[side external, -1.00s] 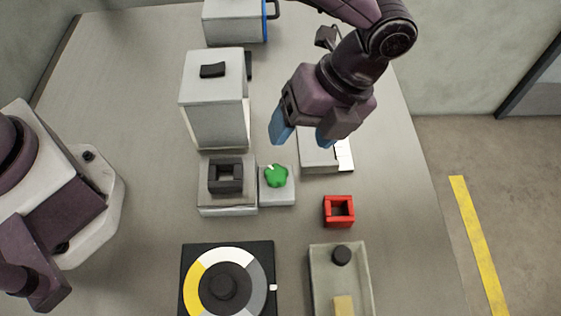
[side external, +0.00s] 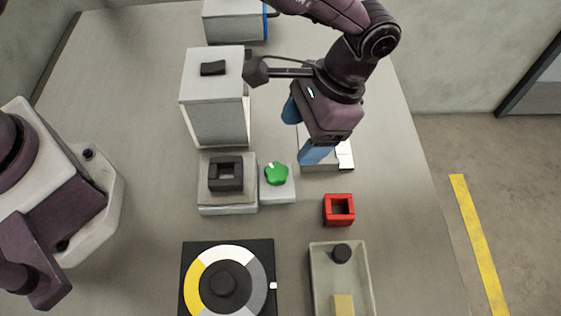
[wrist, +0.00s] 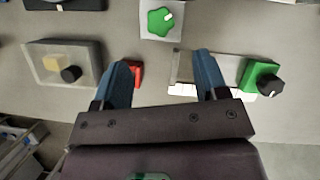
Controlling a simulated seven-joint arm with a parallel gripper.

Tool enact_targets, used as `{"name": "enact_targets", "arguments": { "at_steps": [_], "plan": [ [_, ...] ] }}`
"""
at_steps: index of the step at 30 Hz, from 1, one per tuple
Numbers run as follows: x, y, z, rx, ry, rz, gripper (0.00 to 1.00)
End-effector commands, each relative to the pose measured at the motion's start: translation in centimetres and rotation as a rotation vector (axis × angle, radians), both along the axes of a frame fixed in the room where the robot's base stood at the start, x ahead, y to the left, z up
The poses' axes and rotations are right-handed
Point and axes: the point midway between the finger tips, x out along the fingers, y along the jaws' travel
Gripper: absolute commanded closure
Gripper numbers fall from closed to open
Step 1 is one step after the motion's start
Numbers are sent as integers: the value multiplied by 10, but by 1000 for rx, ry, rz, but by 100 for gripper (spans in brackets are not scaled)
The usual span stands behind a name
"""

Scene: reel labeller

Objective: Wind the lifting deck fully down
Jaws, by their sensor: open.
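A pale square block (side external: 210,200), which looks like the lifting deck, carries a black square frame (side external: 226,160) on top. A green lobed knob (side external: 276,174) with a white mark sits on a small grey block at its right side. The knob also shows at the top of the wrist view (wrist: 160,20). My gripper (side external: 303,131) is open and empty, above and to the right of the knob in the side view, apart from it. The deck's lower part is hard to make out.
A red open block (side external: 339,210) and a tray (side external: 313,280) with a black and a yellow piece stand in front. A dial plate (side external: 187,300) lies front left. A tall grey box (side external: 215,100) stands behind the deck. A flat pale unit (side external: 345,160) lies under my gripper.

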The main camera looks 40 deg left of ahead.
Motion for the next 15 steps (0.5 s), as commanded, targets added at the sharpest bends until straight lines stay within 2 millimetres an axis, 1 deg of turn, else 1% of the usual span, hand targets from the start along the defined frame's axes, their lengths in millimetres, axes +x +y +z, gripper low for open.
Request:
{"name": "enact_targets", "arguments": {
  "at_steps": [1,3,7,12,15],
  "plan": [
    [-5,3,-11,3,4,0,33],
    [-10,6,-26,4,4,-2,33],
    [-18,11,-50,3,3,-1,33],
    [-26,16,-72,1,2,-3,33],
    [-28,17,-79,0,1,-3,33]
  ]
}}
